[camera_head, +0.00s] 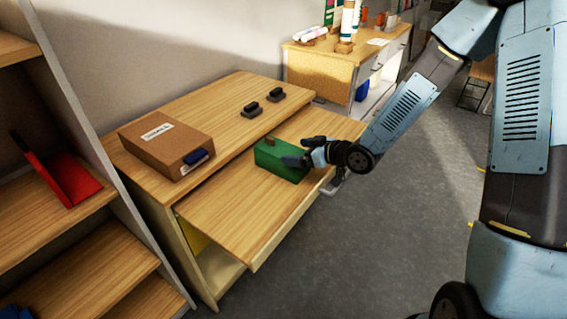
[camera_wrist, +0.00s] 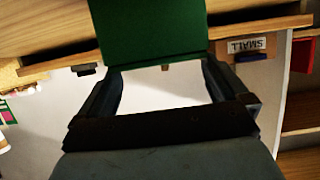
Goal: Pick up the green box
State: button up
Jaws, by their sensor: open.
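The green box (camera_head: 281,160) sits on the lower, pulled-out wooden surface of the desk, near its right edge. A small brown piece shows at its top. My gripper (camera_head: 304,160) is at the box's right side, with its fingers close to it. In the wrist view the green box (camera_wrist: 150,32) fills the top middle, and my open gripper (camera_wrist: 160,72) has one finger toward each side of it. The fingertips overlap the box's lower edge in that view; I cannot tell whether they touch it.
A brown cardboard box (camera_head: 165,146) with a white label stands on the desk's upper level (camera_head: 215,108). A shelf (camera_head: 60,215) with a red item (camera_head: 68,178) stands at the left. Grey floor (camera_head: 390,230) is open at the right.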

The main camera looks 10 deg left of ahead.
aim_at(284, 150)
jog(key=x, duration=0.5)
jog(key=shift+a+r, duration=0.1)
jog(key=shift+r, duration=0.05)
jog(key=c, duration=1)
